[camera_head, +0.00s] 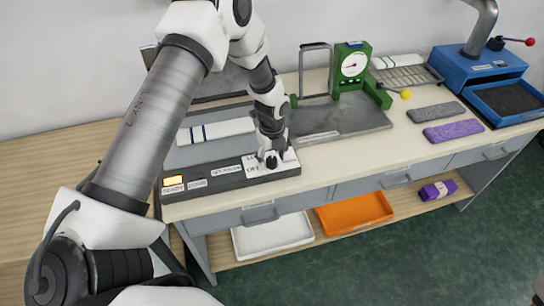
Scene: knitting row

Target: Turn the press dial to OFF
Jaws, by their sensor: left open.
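The press control strip (230,183) runs along the front edge of the bench. It has a lit yellow READY lamp, a DOWN label, a set-pressure label and a white dial plate (285,168) with an OFF mark at its right end. My left gripper (271,158) points down right over the dial plate and is open. The dark dial knob is mostly hidden by the gripper, so its setting and any contact cannot be told. My right gripper is out of view.
Behind the strip lies a white striped cloth (216,130) on the press bed. To the right are a green gauge stand (353,66), grey (436,112) and purple (454,131) knitted pieces and a blue machine (480,68). White (272,236) and orange (354,213) trays sit below.

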